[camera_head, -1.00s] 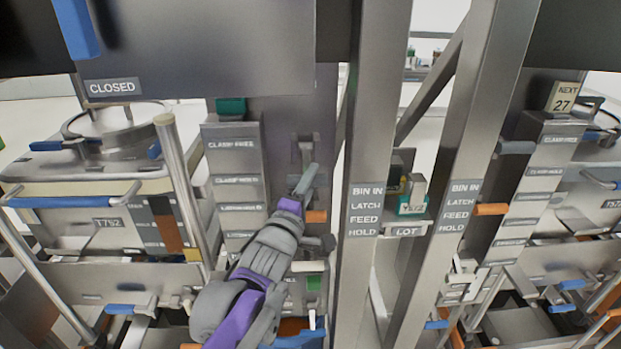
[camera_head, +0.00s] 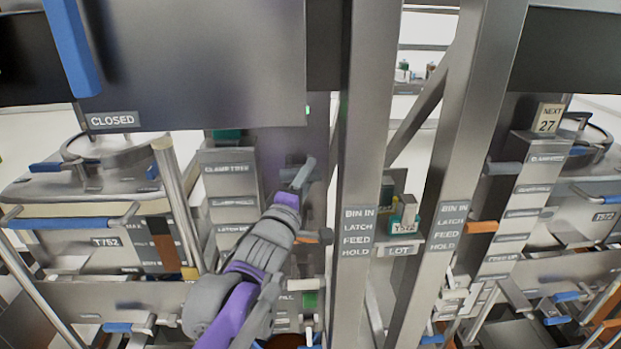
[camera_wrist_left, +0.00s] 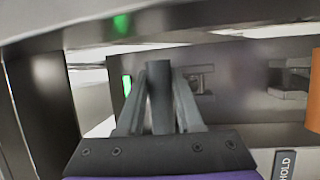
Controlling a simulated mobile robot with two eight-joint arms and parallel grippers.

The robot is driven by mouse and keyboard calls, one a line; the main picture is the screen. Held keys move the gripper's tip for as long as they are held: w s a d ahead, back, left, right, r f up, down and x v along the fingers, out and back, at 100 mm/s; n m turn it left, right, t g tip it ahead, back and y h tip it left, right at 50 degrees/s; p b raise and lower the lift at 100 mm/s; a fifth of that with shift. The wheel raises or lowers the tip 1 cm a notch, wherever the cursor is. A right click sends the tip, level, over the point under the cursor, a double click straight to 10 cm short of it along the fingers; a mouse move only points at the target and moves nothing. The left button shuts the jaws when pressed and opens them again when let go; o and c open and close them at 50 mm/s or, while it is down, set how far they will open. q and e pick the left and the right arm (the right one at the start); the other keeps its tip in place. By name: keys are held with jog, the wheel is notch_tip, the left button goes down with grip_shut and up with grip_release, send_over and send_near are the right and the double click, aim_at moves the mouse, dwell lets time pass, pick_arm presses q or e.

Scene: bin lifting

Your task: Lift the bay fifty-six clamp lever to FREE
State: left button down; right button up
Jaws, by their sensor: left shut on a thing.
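My left gripper (camera_head: 296,186) is shut on a grey clamp lever (camera_head: 304,170) on the post in the middle of the head view. The lever stands about level with the CLAMP FREE label (camera_head: 230,168), above the CLAMP HOLD label (camera_head: 234,202). In the left wrist view the two fingers (camera_wrist_left: 160,98) close on both sides of the dark lever end (camera_wrist_left: 158,72). The bay number is not readable. My right gripper is not in view.
An orange lever (camera_head: 308,238) sits just below my gripper, partly hidden by it. A steel upright (camera_head: 368,120) stands close on the right. A large grey panel marked CLOSED (camera_head: 200,70) hangs above. A small green light (camera_wrist_left: 127,86) glows beside the fingers.

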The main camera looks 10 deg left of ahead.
pick_arm(q)
jog(key=shift+w+a+r, duration=0.1)
jog(key=shift+a+r, duration=0.15)
jog(key=c, duration=0.8)
grip_release()
jog(key=shift+o, duration=1.1)
jog(key=shift+a+f, duration=0.15)
jog(key=shift+a, duration=0.05)
jog(key=shift+s+f, duration=0.2)
jog(key=shift+s, duration=0.2)
jog(key=s+f+b, duration=0.1)
jog(key=s, duration=0.9)
jog(key=shift+a, duration=0.45)
